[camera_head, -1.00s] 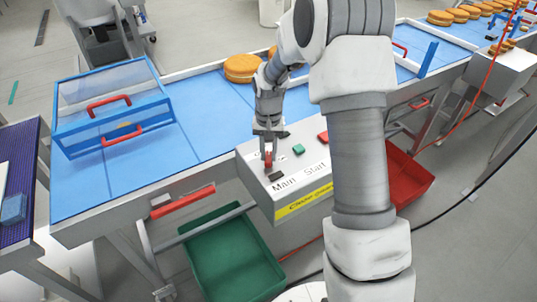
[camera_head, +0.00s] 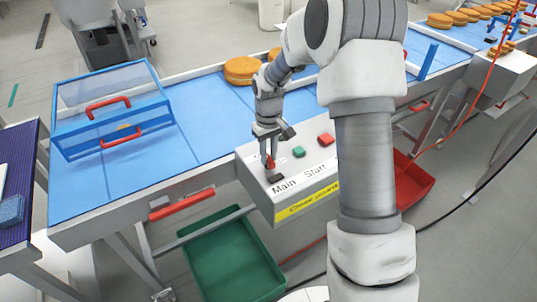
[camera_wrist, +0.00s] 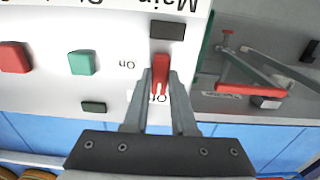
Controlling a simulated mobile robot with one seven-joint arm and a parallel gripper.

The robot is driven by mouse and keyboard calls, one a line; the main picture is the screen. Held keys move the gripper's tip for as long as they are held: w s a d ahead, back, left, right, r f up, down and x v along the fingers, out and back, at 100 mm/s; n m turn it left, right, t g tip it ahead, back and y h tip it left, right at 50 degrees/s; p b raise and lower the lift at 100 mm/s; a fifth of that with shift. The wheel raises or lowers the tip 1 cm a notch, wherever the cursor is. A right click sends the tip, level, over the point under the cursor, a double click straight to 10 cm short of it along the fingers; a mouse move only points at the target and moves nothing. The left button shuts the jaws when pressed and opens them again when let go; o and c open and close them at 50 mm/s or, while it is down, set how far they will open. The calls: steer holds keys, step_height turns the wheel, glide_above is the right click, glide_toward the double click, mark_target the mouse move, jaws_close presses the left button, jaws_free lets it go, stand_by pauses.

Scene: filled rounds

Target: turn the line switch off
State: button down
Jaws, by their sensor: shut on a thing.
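The line switch is a red lever (camera_head: 270,162) on the grey control box (camera_head: 252,178), beside the word "Main". In the wrist view the red lever (camera_wrist: 161,70) stands between the two fingers, with the "On" and "Off" labels close by. My gripper (camera_wrist: 160,80) is shut on the lever, one finger on each side; it also shows in the head view (camera_head: 269,158) at the box's upper left. The fingers hide part of the lever and its labels, so I cannot tell its exact setting.
A green button (camera_head: 298,152) and a red button (camera_head: 326,139) sit to the right on the box. A blue guard frame (camera_head: 110,105) stands on the blue conveyor (camera_head: 200,110). Green (camera_head: 235,260) and red bins are below.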

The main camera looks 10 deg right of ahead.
mark_target(269, 159)
stand_by(0.4)
steer(key=c, duration=0.7)
jaws_free()
step_height(269, 159, up, 18)
steer(key=shift+f, duration=0.25)
steer(key=shift+r, duration=0.1)
steer(key=s+r+m+t, duration=0.1)
steer(key=s+t, duration=0.1)
steer(key=s, duration=0.7)
steer(key=s+r+m+t, duration=0.1)
steer(key=s+r, duration=0.1)
steer(key=s, duration=0.7)
steer(key=s+r+m+t, duration=0.1)
steer(key=s+r+t, duration=0.1)
steer(key=s, duration=0.7)
steer(key=shift+d+r+m+t, duration=0.1)
steer(key=shift+r+m+t, duration=0.15)
steer(key=shift+m+t, duration=0.05)
